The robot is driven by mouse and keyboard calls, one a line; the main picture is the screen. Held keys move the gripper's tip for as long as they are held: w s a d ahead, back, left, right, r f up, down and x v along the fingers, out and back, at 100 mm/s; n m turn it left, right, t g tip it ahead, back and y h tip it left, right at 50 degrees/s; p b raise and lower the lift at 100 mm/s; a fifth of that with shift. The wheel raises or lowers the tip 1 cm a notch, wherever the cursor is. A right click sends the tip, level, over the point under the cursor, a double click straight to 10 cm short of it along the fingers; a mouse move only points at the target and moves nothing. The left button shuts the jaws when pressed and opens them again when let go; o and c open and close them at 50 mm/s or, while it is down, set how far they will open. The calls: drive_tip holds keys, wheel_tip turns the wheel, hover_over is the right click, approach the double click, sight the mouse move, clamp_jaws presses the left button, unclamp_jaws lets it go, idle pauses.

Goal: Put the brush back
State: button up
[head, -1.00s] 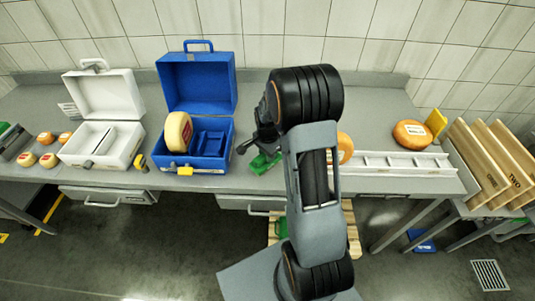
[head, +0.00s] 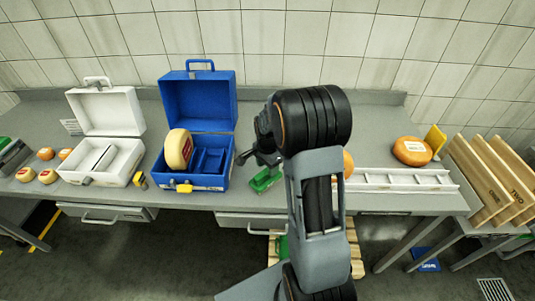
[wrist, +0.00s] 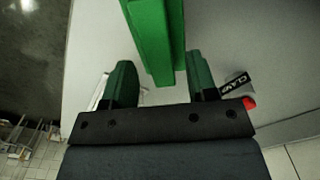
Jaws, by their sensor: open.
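My gripper (wrist: 160,66) is open, with its two dark green fingers apart at the bottom of the wrist view. A long bright green piece (wrist: 158,30) lies ahead of and between the fingers; I see no bristles, so I cannot tell whether it is the brush. In the head view a green object (head: 266,181) lies on the grey bench just below my wrist, partly behind my arm. My gripper's fingertips are hard to make out there. The blue case (head: 203,100) stands open to the left, with a pale cheese wheel (head: 178,149) upright in it.
A white open case (head: 105,110) and small cheeses (head: 47,176) are at the left. A white rack (head: 400,179), an orange wheel (head: 412,150) and wooden boards (head: 490,180) are at the right. A black label (wrist: 236,82) lies near the right finger.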

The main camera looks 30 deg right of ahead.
sight(267, 170)
wheel_tip(267, 170, up, 8)
drive_tip(key=s+a+r+n+t, duration=0.2)
drive_tip(key=s+a+r+n, duration=0.2)
drive_tip(key=s+n, duration=0.3)
drive_tip(key=s+a+r+n+t, duration=0.2)
drive_tip(key=s+a+r+n, duration=0.2)
drive_tip(key=s, duration=0.5)
drive_tip(key=shift+s+a+n+t+b, duration=0.35)
drive_tip(key=shift+a+n, duration=0.85)
drive_tip(key=shift+n, duration=0.7)
drive_tip(key=shift+w, duration=0.1)
